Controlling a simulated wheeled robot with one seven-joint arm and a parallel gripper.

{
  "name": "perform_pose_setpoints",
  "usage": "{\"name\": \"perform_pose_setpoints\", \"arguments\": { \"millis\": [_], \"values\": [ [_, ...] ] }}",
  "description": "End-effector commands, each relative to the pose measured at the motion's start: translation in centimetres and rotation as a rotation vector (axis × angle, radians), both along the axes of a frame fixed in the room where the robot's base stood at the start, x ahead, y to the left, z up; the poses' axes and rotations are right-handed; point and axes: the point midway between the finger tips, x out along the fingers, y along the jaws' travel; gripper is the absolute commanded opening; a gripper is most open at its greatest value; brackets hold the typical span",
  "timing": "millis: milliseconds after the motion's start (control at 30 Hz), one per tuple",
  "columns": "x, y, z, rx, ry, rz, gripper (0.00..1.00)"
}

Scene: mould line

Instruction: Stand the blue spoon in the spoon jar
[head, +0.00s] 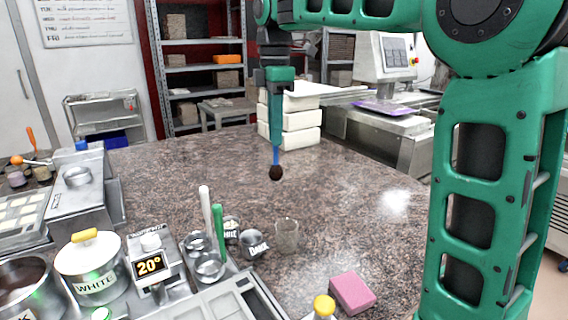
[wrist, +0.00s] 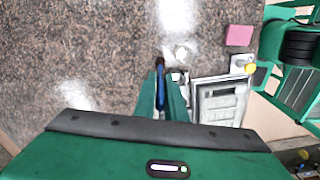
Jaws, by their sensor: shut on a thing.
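The blue spoon (head: 276,158) hangs upright from my gripper (head: 277,122), with its dark brown-coated bowl pointing down. My gripper is shut on its handle, well above the granite table. In the wrist view the blue spoon (wrist: 160,91) lies between the two green fingers of my gripper (wrist: 161,98). A clear, empty-looking glass jar (head: 287,236) stands on the table below and slightly right of the spoon in the head view; I take it as the spoon jar. The spoon is apart from the jar.
A white stick (head: 206,207) and a green stick (head: 219,230) stand at the metal cups left of the jar. A small cup marked dark (head: 253,244) stands beside it. A pink block (head: 352,293) and a yellow-capped bottle (head: 324,306) are in front. The table's middle is clear.

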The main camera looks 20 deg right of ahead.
Motion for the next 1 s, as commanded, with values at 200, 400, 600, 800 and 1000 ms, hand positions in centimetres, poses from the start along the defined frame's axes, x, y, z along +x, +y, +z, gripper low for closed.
{"name": "perform_pose_setpoints", "arguments": {
  "millis": [200,400,600,800,1000],
  "values": [
    [-3.0,0.3,-1.9,0.001,0.001,0.075,0.0],
    [-6.4,0.2,-4.5,-0.001,-0.001,0.166,0.0],
    [-7.3,0.0,-5.6,-0.001,-0.001,0.194,0.0],
    [-7.2,0.0,-6.7,-0.002,0.0,0.192,0.0],
    [-7.2,0.0,-8.1,-0.001,0.0,0.192,0.0]
  ]
}}
